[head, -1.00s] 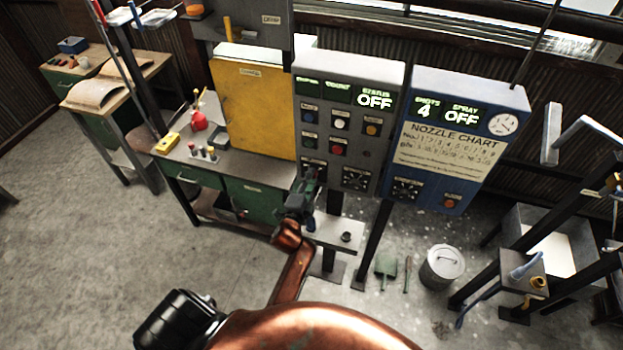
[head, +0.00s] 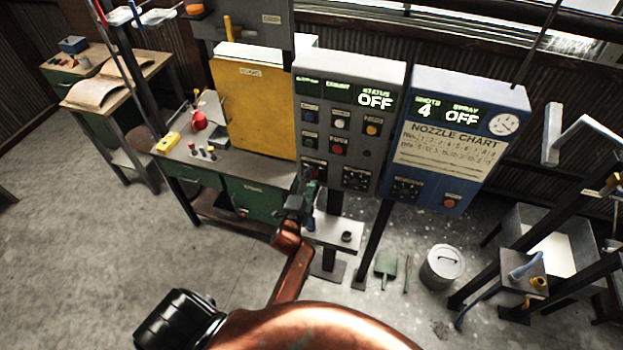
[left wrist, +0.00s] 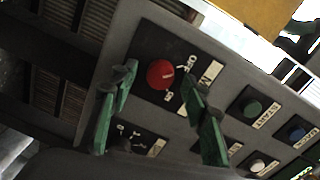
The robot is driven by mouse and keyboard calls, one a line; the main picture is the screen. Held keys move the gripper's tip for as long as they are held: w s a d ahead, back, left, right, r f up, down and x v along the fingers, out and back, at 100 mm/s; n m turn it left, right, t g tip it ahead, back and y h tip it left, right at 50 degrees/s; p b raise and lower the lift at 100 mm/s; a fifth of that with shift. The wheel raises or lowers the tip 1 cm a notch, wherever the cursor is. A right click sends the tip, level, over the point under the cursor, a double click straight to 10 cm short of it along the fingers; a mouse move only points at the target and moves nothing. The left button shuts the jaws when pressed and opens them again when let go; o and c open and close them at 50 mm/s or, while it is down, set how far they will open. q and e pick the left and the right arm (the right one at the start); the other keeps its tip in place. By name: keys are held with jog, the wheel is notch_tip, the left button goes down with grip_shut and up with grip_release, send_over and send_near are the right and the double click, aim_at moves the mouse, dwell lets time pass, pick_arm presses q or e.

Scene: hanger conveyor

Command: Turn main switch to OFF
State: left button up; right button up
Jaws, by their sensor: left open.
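The grey control panel (head: 349,120) stands upright, and its STATUS display reads OFF. In the left wrist view a red rotary knob (left wrist: 160,74) sits on a black plate with small white marks, on the panel's face. It looks like the main switch; its lettering is too blurred to read surely. My left gripper (head: 311,183) is in front of the panel's lower left corner and hides part of that corner in the head view. Its two green fingers (left wrist: 158,112) are open and empty, apart from the red knob, which shows beyond and between them. My right gripper is out of view.
A blue panel (head: 455,140) stands right of the grey one. A yellow cabinet (head: 252,108) and a green bench (head: 255,170) are on the left. A small shelf (head: 333,233) juts out below the grey panel. A lidded bin (head: 442,268) stands on the floor.

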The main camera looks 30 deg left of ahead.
pick_arm(q)
jog(key=v, duration=0.7)
jog(key=shift+s+d, duration=0.2)
jog(key=shift+s, duration=0.05)
jog(key=shift+w, duration=0.15)
